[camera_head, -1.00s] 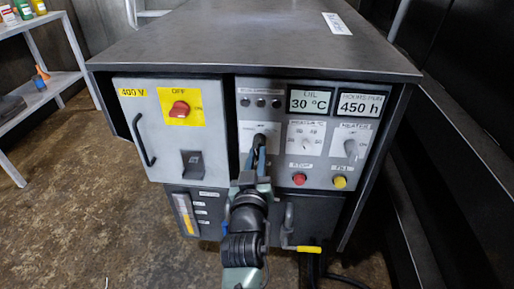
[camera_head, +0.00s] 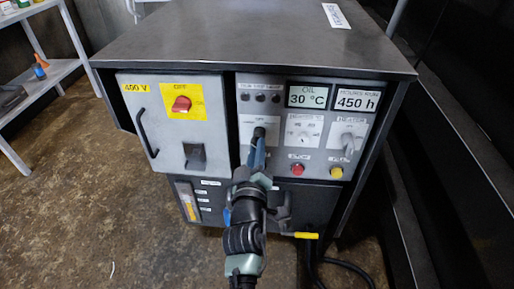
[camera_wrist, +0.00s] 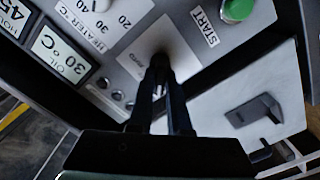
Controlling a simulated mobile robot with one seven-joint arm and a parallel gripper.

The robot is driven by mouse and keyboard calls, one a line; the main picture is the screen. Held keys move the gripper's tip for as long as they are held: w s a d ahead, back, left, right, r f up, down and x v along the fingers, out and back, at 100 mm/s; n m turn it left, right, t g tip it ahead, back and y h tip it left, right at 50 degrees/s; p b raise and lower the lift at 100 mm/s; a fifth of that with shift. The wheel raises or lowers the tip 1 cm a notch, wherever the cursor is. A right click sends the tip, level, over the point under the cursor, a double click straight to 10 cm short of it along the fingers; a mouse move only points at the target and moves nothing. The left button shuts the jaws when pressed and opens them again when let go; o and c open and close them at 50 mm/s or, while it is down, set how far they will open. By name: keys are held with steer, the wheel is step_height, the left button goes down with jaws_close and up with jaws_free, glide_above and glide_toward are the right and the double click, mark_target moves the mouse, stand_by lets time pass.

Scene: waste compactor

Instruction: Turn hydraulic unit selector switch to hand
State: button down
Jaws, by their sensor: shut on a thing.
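The hydraulic unit's grey control panel (camera_head: 320,130) stands ahead of me. My gripper (camera_head: 258,142) reaches the selector switch plate (camera_head: 247,126), left of centre on that panel. In the wrist view my gripper (camera_wrist: 162,68) has its two dark fingers close together against the plate (camera_wrist: 140,62), shut on the selector switch knob. The fingers mostly hide the knob, and the plate's lettering is too small and covered to read, so I cannot tell its setting.
A green START button (camera_wrist: 238,10) is near the fingers. A red OFF switch (camera_head: 181,104) is on the left door, with a black handle (camera_head: 145,135). The heater switch (camera_head: 347,143), red button (camera_head: 297,169) and yellow button (camera_head: 336,172) are on the right.

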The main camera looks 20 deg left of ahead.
stand_by(0.3)
steer(key=c, duration=0.9)
jaws_free()
steer(key=shift+o, duration=0.2)
steer(key=p+v, duration=0.5)
steer(key=v, duration=0.8)
